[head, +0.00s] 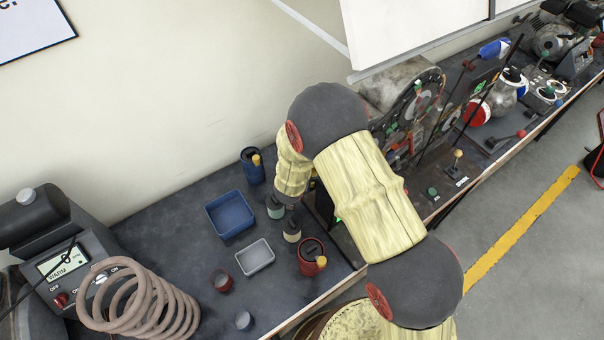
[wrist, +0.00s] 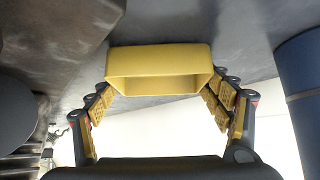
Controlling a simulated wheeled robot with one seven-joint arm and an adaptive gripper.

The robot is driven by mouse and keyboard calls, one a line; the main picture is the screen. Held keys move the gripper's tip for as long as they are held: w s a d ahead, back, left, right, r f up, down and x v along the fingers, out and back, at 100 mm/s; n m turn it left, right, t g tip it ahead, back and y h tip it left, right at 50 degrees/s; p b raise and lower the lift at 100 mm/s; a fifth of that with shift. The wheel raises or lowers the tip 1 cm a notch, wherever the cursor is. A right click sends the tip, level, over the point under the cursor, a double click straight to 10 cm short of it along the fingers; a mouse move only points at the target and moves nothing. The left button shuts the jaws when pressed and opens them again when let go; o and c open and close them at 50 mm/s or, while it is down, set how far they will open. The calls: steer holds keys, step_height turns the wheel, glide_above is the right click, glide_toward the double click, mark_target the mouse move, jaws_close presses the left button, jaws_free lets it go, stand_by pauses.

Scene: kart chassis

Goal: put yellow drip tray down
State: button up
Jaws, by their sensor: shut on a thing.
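The yellow drip tray (wrist: 158,62) is in the middle of the wrist view, a shallow box with its opening towards the camera. My gripper (wrist: 160,88) is shut on it, with one finger at each end. The tray is close to the dark bench top, but I cannot tell whether it touches. In the head view my arm hides most of the gripper and tray.
A blue tray (head: 231,215), a grey tray (head: 255,257), a blue can (head: 252,166) and a red can (head: 311,257) stand on the bench (head: 175,240). Machinery (head: 402,95) is to the right. Bare bench lies left of the blue tray.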

steer(key=shift+r, duration=0.15)
steer(key=shift+f, duration=0.25)
steer(key=o, duration=1)
steer(key=shift+o, duration=0.2)
